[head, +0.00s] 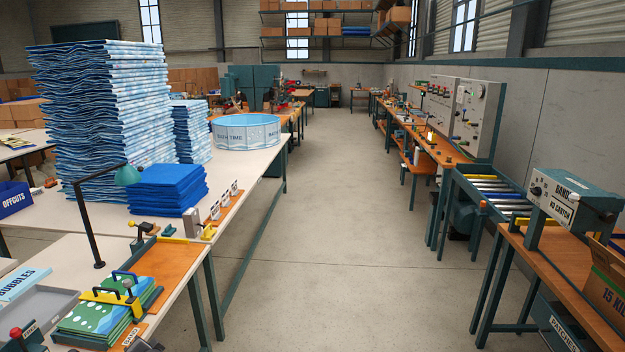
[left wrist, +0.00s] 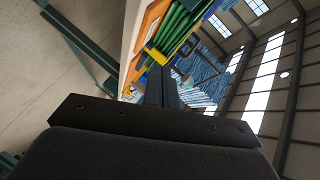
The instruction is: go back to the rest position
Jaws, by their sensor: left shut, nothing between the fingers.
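My left gripper (left wrist: 163,78) shows only in the left wrist view, its dark fingers together and empty. Beyond the fingertips, that view shows the edge of the green sheet stack (left wrist: 183,32), a yellow clamp part (left wrist: 156,54) and blue sheets further off. The fingers look apart from them, though the distance is hard to tell. In the head view, the green sheets (head: 95,312) lie on the left bench under a yellow clamp with a black handle. Neither gripper shows in the head view. My right gripper is not in any view.
The left bench (head: 60,246) also carries a lamp (head: 128,175), tall blue sheet stacks (head: 110,110), a folded blue stack (head: 167,188) and a round pool (head: 246,131). On the right stand a roller conveyor (head: 490,188) and a banding machine (head: 570,200). The aisle floor (head: 350,230) between is clear.

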